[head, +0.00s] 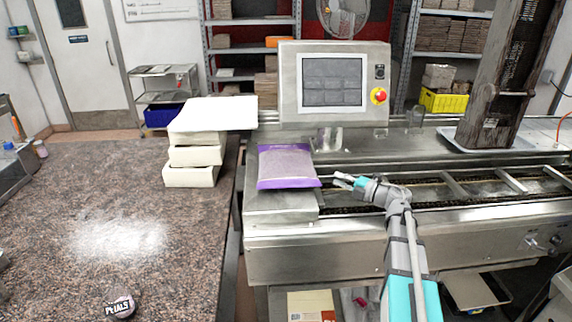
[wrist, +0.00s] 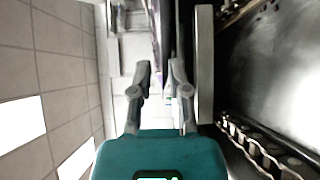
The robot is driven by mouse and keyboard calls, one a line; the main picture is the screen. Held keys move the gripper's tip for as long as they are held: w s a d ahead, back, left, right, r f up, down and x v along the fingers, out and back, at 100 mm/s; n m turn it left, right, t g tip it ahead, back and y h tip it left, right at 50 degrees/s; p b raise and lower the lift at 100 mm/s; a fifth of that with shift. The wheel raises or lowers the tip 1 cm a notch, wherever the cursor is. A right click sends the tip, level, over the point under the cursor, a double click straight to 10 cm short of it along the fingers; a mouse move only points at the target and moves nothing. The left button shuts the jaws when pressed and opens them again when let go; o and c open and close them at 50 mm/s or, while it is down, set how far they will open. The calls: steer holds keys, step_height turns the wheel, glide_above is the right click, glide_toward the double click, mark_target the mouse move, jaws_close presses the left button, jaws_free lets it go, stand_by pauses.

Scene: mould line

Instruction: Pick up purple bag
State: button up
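The purple bag (head: 287,166), with a paler printed face, rests on the steel end plate of the conveyor machine, below the control screen. My gripper (head: 338,180) is just right of the bag's lower right corner, pointing left towards it. In the wrist view my gripper (wrist: 161,68) shows two fingers apart with a gap between them. A thin dark and purple edge (wrist: 157,35) shows beyond the fingertips, probably the bag seen edge-on.
The control screen (head: 332,82) stands behind the bag. White stacked blocks (head: 193,157) sit left on the speckled counter (head: 110,215). The conveyor (head: 470,188) runs to the right, with a tall brown mould (head: 497,80) behind it. The counter's middle is clear.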

steer(key=shift+x, duration=1.9)
steer(key=shift+x, duration=2.65)
steer(key=shift+d, duration=0.1)
jaws_close()
